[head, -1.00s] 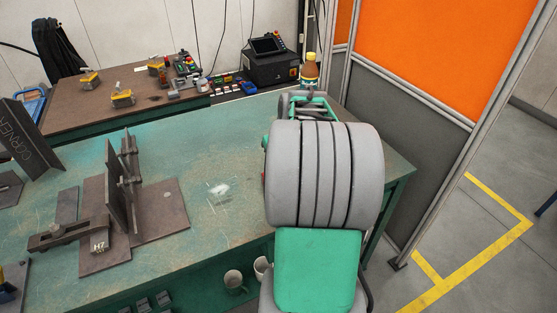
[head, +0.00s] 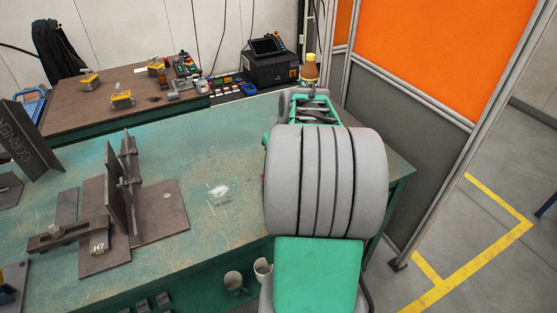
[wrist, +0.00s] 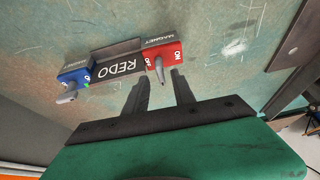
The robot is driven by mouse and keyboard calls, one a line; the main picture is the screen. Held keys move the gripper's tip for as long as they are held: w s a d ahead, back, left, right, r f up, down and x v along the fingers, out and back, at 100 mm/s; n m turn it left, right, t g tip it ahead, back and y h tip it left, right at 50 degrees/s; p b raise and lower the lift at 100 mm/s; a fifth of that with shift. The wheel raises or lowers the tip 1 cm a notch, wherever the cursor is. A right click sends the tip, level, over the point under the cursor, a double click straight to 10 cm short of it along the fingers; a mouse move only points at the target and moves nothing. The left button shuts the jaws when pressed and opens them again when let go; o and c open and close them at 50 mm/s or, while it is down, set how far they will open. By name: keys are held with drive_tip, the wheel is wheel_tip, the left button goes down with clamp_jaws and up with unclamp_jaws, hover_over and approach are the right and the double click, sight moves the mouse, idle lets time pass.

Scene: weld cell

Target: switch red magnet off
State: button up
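In the wrist view the red magnet switch (wrist: 170,54) sits on the green table's side of the scene, with ON marked at its right and OFF at its left. Its grey lever (wrist: 160,71) sticks out towards my gripper; I cannot tell for sure which mark it is set to. My gripper (wrist: 158,84) is open and empty, its two dark fingers apart just below the lever, with no clear contact. In the head view my arm hides the red magnet and the fingertips.
In the head view a steel fixture (head: 160,212) stands on the green table (head: 225,160).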

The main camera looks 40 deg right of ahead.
drive_tip(key=v, duration=0.6)
drive_tip(key=shift+r, duration=0.15)
drive_tip(key=shift+s, duration=0.15)
drive_tip(key=s+a+f+m+g+p, duration=0.1)
drive_tip(key=s+a+f+m+g, duration=0.25)
drive_tip(key=s+a+f, duration=0.55)
drive_tip(key=a+r+n+p, duration=0.1)
drive_tip(key=a+r+n, duration=0.1)
drive_tip(key=a, duration=0.5)
drive_tip(key=w+a+r+n+t+p, duration=0.1)
drive_tip(key=a+r+n, duration=0.1)
drive_tip(key=a+r, duration=0.2)
drive_tip(key=a+r+n+t+y+p, duration=0.1)
drive_tip(key=a+r+n+p, duration=0.1)
drive_tip(key=a, duration=0.8)
drive_tip(key=shift+w+r+n, duration=0.4)
drive_tip(key=shift+r+n, duration=0.15)
